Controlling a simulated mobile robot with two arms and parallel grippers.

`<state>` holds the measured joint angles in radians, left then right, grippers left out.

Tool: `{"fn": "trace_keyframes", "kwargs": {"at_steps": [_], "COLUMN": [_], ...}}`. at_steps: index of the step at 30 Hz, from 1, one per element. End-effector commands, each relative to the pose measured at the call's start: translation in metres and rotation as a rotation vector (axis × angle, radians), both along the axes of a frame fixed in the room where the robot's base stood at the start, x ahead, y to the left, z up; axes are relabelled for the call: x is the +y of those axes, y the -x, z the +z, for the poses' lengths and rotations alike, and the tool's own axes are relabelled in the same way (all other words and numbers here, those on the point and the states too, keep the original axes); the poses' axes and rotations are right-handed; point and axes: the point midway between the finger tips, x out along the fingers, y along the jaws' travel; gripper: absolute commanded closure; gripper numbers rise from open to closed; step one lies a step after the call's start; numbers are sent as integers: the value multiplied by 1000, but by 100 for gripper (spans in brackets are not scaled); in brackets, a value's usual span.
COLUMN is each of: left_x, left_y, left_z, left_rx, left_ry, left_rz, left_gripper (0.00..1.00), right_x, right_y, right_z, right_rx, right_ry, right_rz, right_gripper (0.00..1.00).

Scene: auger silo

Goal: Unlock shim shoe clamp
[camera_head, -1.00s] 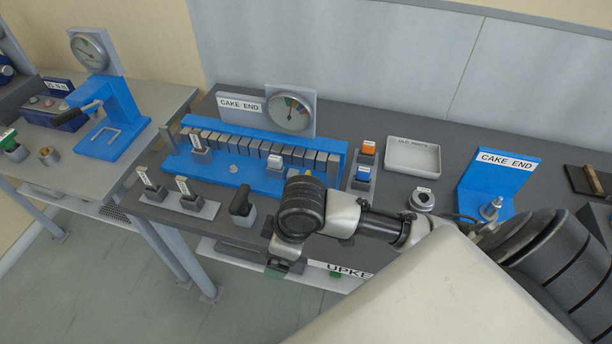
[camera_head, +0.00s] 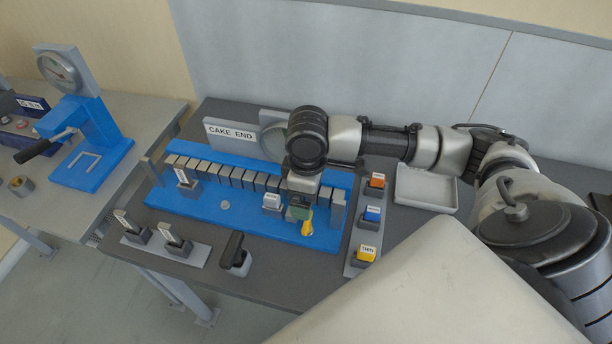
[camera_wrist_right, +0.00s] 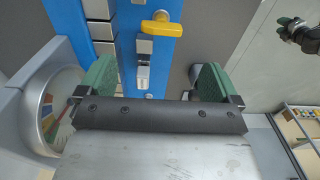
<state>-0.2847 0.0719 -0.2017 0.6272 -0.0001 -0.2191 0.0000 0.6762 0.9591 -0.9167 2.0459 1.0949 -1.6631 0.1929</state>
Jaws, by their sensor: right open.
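A small yellow handle (camera_head: 307,222), which looks like the shim shoe clamp, stands at the right end of the blue fixture (camera_head: 225,206). It also shows at the top of the right wrist view (camera_wrist_right: 162,27), lying crosswise on the blue plate. My right gripper (camera_head: 298,212) is over this end of the fixture, close to the handle. In the right wrist view, its green fingers (camera_wrist_right: 156,75) are wide apart with nothing between them. A grey block with a pale label (camera_wrist_right: 143,62) lies below and beyond the fingers. What seems to be my left gripper (camera_wrist_right: 290,28) shows partly at upper right.
A row of grey metal blocks (camera_head: 222,174) and a gauge (camera_head: 272,140) stand behind, near the arm. A black-handled lever (camera_head: 234,252) stands in front. A shallow tray (camera_head: 428,190) lies farther right.

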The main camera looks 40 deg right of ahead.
Motion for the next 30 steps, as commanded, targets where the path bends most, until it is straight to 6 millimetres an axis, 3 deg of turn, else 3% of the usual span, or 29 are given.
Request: {"fn": "trace_keyframes", "kwargs": {"at_steps": [5, 14, 21, 30], "left_x": [1, 12, 11, 5], "left_y": [3, 29, 19, 7], "left_z": [2, 8, 12, 13], "left_rx": [5, 45, 30, 11], "left_ry": [-1, -17, -15, -7], "left_rz": [-1, -3, -2, 1], "left_gripper": [57, 57, 57, 57], "right_x": [0, 0, 0, 0], "right_y": [1, 1, 1, 1], "right_z": [-13, -69, -100, -108], "right_rx": [6, 4, 3, 0], "right_ry": [1, 1, 1, 1], "right_rz": [-1, -1, 0, 1], "right_gripper": [6, 6, 6, 6]}}
